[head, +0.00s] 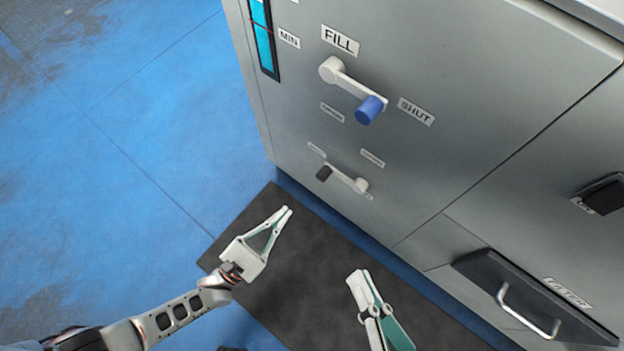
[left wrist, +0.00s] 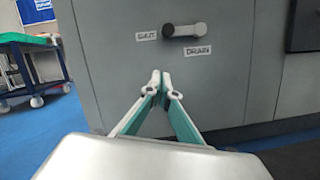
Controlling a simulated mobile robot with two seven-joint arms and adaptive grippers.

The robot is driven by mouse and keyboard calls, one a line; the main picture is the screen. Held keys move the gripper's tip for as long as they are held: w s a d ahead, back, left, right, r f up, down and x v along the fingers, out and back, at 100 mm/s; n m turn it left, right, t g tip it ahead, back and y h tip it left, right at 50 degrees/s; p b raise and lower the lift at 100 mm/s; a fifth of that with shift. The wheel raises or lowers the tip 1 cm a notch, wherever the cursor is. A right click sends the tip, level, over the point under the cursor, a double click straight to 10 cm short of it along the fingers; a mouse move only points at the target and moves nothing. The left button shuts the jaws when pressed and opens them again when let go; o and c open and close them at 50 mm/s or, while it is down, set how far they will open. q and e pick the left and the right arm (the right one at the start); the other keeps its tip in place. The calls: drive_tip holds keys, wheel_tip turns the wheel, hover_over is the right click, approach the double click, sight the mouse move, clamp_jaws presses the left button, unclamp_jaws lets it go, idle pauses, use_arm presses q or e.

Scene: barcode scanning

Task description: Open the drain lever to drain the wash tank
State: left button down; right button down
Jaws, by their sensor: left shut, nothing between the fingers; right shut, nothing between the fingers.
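The drain lever is on the lower front of the grey cabinet, with a dark grip (head: 323,173) at the left end and a pale pivot (head: 361,185) at the right. In the left wrist view the lever (left wrist: 185,30) lies about level, its grip beside the SHUT label (left wrist: 146,36) and the DRAIN label (left wrist: 198,51) below. My left gripper (head: 287,209) is shut and empty, in front of and below the lever, apart from it. Its fingertips (left wrist: 160,75) show below the lever in the wrist view. My right gripper (head: 362,275) is shut and empty, farther right.
The fill lever (head: 347,82) with a blue grip sits above, beside a SHUT label (head: 416,111). A drawer handle (head: 528,312) protrudes at the lower right. A dark mat (head: 300,285) covers the floor before the cabinet. A blue cart (left wrist: 33,75) stands left in the wrist view.

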use_arm(q)
drive_tip(key=w+d+r, duration=0.6)
drive_tip(key=d, duration=0.1)
drive_tip(key=shift+w+d, duration=0.15)
drive_tip(key=shift+w, duration=0.15)
idle(0.4)
drive_tip(key=shift+r, duration=0.15)
